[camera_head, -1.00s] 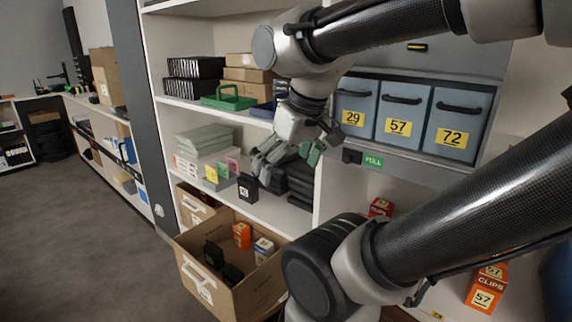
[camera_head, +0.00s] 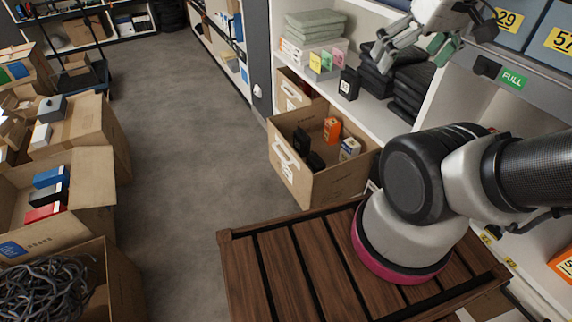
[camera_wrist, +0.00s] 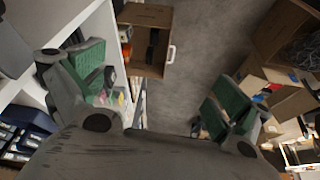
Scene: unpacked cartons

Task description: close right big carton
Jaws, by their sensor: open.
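A big brown open-topped carton (camera_head: 335,182) with a pale handle on its front is pulled out from the bottom of the shelf in the head view. It holds an orange box, a white box and dark items. A second carton (camera_head: 290,92) sits behind it to the left, further in. My gripper (camera_head: 410,48) is open and empty above the middle shelf, up and to the right of the carton. In the wrist view the pulled-out carton (camera_wrist: 146,66) shows at the top, beyond the spread green fingertips and apart from them.
The middle shelf (camera_head: 375,118) holds green-grey stacks, coloured cards and black trays. My wooden-slatted base top is below. Open cartons (camera_head: 90,190) with flaps up stand along the left. Grey floor (camera_head: 190,170) between them and the shelf is clear.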

